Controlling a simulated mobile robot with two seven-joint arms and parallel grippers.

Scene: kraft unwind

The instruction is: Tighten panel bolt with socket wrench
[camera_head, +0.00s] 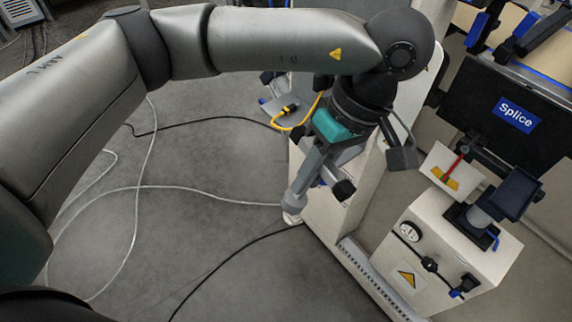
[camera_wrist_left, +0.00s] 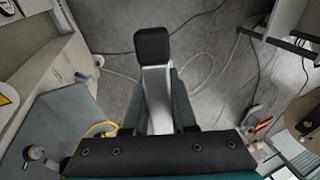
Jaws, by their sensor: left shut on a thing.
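My left gripper (camera_head: 308,175) hangs at the centre of the head view, pointing down beside a white cabinet (camera_head: 325,215). In the left wrist view its two dark fingers (camera_wrist_left: 158,105) are closed around a light grey bar with a black square end (camera_wrist_left: 152,45). This looks like the socket wrench, though its socket cannot be made out. The bar sticks out beyond the fingers over the floor, and the fingers hide part of it. I cannot pick out the panel bolt in either view. My right gripper is not in view.
A white machine (camera_head: 450,245) with a gauge and a warning triangle stands at right. Behind it is a dark panel with a blue "Splice" sign (camera_head: 516,114). A yellow cable (camera_head: 300,120) lies near the cabinet. Loose cables cross the open grey floor (camera_head: 200,220) at left.

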